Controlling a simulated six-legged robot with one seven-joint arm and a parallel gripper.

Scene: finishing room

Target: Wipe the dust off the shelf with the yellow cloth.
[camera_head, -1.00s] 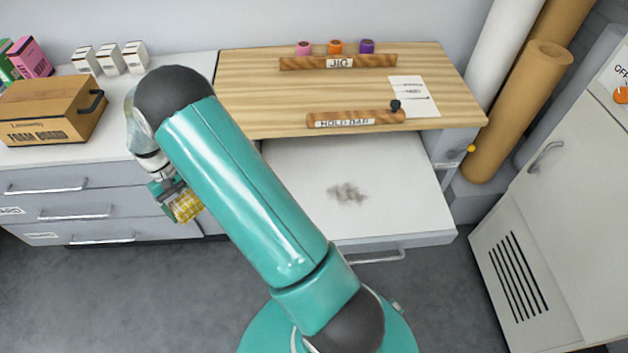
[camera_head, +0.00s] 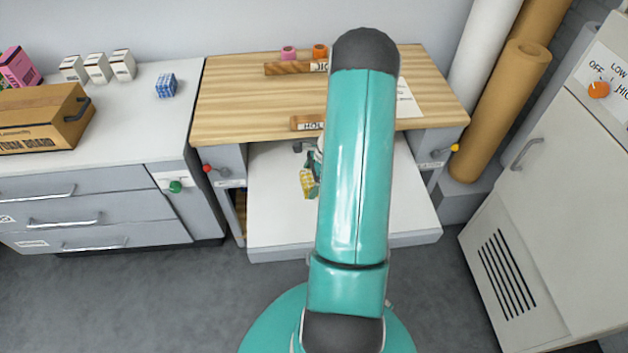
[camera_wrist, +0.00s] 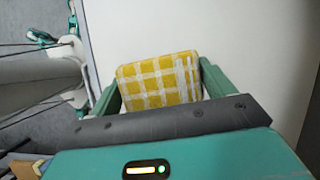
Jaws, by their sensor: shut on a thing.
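The yellow checked cloth (camera_head: 308,183) is folded into a pad and held in my gripper (camera_head: 313,172), beside my arm in the head view. In the wrist view the cloth (camera_wrist: 160,80) sits between both fingers of my gripper (camera_wrist: 158,85). The white pull-out shelf (camera_head: 275,215) lies under the wooden worktop, and the cloth is over its left-middle part. The wrist view shows the white shelf surface (camera_wrist: 230,35) beyond the cloth. I cannot tell whether the cloth touches it. The grey dust patch is hidden behind my arm now.
The wooden worktop (camera_head: 240,100) overhangs the shelf's back, with a hold bar (camera_head: 306,123) near its front edge. Drawers (camera_head: 90,215) stand left, a white cabinet (camera_head: 535,190) right, brown rolls (camera_head: 500,110) behind it. The shelf's right part looks clear.

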